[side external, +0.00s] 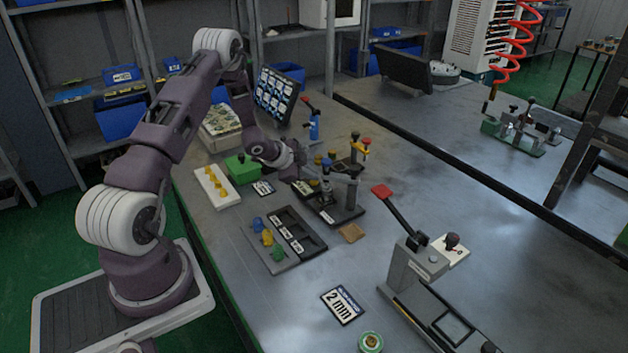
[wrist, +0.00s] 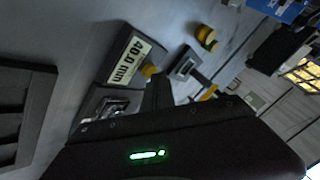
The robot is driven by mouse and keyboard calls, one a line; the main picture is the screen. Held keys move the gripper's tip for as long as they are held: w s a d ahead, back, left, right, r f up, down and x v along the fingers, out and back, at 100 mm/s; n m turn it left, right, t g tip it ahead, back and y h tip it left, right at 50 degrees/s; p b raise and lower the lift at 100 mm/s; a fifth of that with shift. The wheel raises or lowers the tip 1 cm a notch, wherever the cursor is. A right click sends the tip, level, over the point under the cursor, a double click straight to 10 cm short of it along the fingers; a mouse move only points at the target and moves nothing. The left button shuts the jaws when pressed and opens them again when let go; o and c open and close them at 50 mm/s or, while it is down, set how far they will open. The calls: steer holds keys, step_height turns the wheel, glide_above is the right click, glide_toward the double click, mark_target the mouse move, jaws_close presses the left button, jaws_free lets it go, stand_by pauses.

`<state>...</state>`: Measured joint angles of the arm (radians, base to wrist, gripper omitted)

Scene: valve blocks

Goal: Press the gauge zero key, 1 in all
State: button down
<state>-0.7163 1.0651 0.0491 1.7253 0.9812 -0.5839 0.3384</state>
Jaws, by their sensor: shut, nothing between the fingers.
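The gauge (wrist: 135,58) shows in the wrist view as a dark block with a pale display reading 40.0 mm. A round yellow key (wrist: 149,71) sits at the display's lower right end, partly hidden by my fingers. My gripper (wrist: 157,90) is shut and empty, its tips close beside the yellow key. I cannot tell whether they touch it. In the side external view my wrist reaches down to the dark gauge fixture (side external: 341,214), and the fingertips are too small to make out.
A yellow knob (wrist: 206,36) stands past the gauge. A grey tray (side external: 279,263) with coloured pieces lies in front of the fixture, and a green box (side external: 241,168) stands left. A red-handled clamp (side external: 398,211) and a 2 mm card (side external: 345,305) are nearer.

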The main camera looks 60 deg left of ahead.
mark_target(311, 182)
steer(key=shift+r, duration=0.9)
steer(key=shift+r, duration=2.5)
steer(key=d+r+n+y, duration=0.2)
steer(key=d+r, duration=0.2)
steer(key=r, duration=0.8)
steer(key=s+d+r+n+g+y, duration=0.1)
steer(key=s+d+r+n, duration=0.2)
steer(key=s+d+r, duration=0.6)
steer(key=s+d+r+n+g+h, duration=0.1)
steer(key=s+d+h, duration=0.1)
steer(key=s+d, duration=0.6)
steer(key=s+d+r+n+g+h, duration=0.1)
steer(key=s+d+h, duration=0.1)
steer(key=s+d, duration=0.7)
steer(key=s, duration=0.6)
steer(key=shift+d+n+g, duration=0.2)
steer(key=shift+n+g, duration=0.1)
steer(key=shift+n, duration=0.1)
